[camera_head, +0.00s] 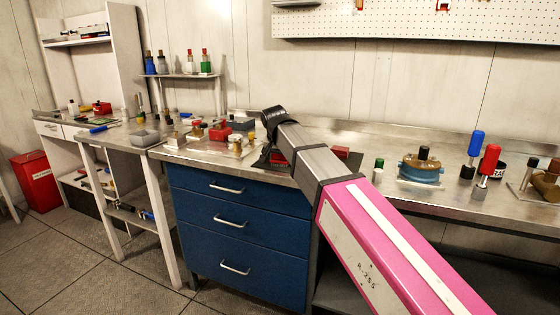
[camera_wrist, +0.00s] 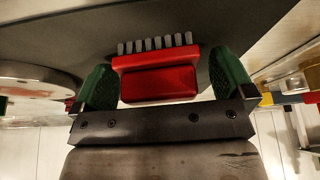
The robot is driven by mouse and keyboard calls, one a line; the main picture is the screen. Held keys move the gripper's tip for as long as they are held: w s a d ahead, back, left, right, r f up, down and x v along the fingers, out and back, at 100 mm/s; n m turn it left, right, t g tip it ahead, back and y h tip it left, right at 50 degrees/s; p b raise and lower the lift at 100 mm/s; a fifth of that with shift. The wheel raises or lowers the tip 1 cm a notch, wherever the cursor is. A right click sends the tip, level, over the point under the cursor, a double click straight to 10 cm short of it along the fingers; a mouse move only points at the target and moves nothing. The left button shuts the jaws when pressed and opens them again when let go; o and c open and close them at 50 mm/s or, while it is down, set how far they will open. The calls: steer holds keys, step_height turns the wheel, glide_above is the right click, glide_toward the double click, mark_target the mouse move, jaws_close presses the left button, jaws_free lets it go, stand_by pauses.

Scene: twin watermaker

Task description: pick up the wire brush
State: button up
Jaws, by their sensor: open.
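The wire brush (camera_wrist: 158,82) shows in the wrist view as a red block with a row of grey bristles along its far edge. It rests on a dark grey surface (camera_wrist: 240,25). My gripper (camera_wrist: 162,62) is open, with one green-padded finger on each side of the brush. A narrow gap shows on the right side; on the left I cannot tell whether pad and brush touch. In the head view my gripper (camera_head: 270,158) is low over the bench above the blue drawers, with a bit of red beside it, mostly hidden by my arm.
The metal bench (camera_head: 400,193) runs along the wall. Left of my gripper stand a red block (camera_head: 219,132) and small fittings. To the right are a brass-blue housing (camera_head: 421,168), a blue-handled tool (camera_head: 474,148) and a red-handled tool (camera_head: 488,162). Blue drawers (camera_head: 238,227) stand below.

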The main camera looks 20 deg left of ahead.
steer(key=c, duration=1)
steer(key=shift+r, duration=0.45)
step_height(320, 180, up, 4)
steer(key=shift+a+f, duration=0.1)
steer(key=shift+f, duration=0.05)
steer(key=s+a+r, duration=0.2)
steer(key=a, duration=0.1)
steer(key=s+a+r, duration=0.2)
steer(key=a, duration=0.1)
steer(key=s+a+r, duration=0.2)
steer(key=a, duration=0.2)
steer(key=shift+r, duration=0.2)
